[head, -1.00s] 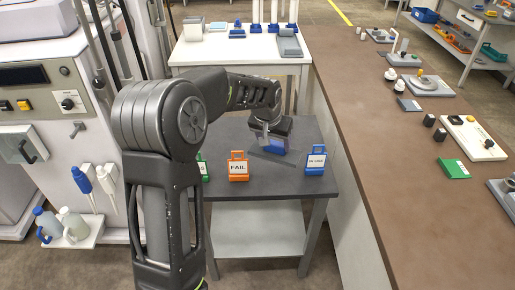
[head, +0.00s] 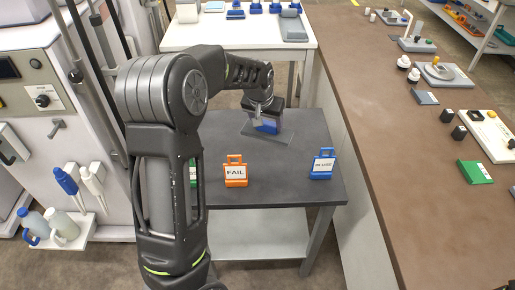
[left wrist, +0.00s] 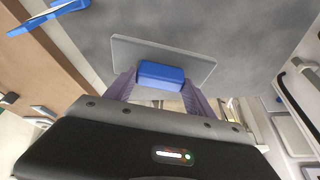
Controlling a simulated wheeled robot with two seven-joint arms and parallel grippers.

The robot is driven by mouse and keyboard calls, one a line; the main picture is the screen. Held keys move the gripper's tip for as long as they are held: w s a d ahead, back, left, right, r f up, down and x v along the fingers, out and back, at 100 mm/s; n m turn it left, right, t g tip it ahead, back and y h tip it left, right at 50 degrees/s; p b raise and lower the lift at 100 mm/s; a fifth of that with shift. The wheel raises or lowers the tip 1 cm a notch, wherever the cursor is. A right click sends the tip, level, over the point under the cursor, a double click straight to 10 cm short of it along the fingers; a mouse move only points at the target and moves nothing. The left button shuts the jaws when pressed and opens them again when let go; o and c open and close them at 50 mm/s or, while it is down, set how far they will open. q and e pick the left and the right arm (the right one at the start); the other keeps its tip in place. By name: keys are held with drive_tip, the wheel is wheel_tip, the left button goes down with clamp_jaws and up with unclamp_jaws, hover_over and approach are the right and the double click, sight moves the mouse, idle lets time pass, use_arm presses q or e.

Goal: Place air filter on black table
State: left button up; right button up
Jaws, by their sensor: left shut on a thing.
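The air filter is a thin grey plate (head: 262,133) with a blue block (head: 268,125) on it. My left gripper (head: 264,116) is shut on the blue block, over the back part of the black table (head: 280,190). The left wrist view shows the blue block (left wrist: 161,75) between the fingers and the plate (left wrist: 190,62) beyond it, close to the dark tabletop (left wrist: 230,25). I cannot tell whether the plate touches the table. My right gripper is out of view.
An orange FAIL sign (head: 236,173) stands near the table's front, and a blue IN USE sign (head: 322,165) at its right. A green sign (head: 193,173) is partly hidden by my arm. A brown counter (head: 400,170) runs along the right. The table's middle is clear.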

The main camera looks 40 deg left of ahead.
sight(266, 133)
use_arm(q)
drive_tip(key=shift+f+p, duration=0.55)
drive_tip(key=shift+f, duration=2.55)
wheel_tip(266, 133, down, 4)
drive_tip(key=shift+r+p, duration=0.25)
drive_tip(key=shift+p, duration=0.15)
drive_tip(key=shift+f, duration=0.1)
drive_tip(key=shift+f, duration=0.1)
drive_tip(key=o, duration=1.4)
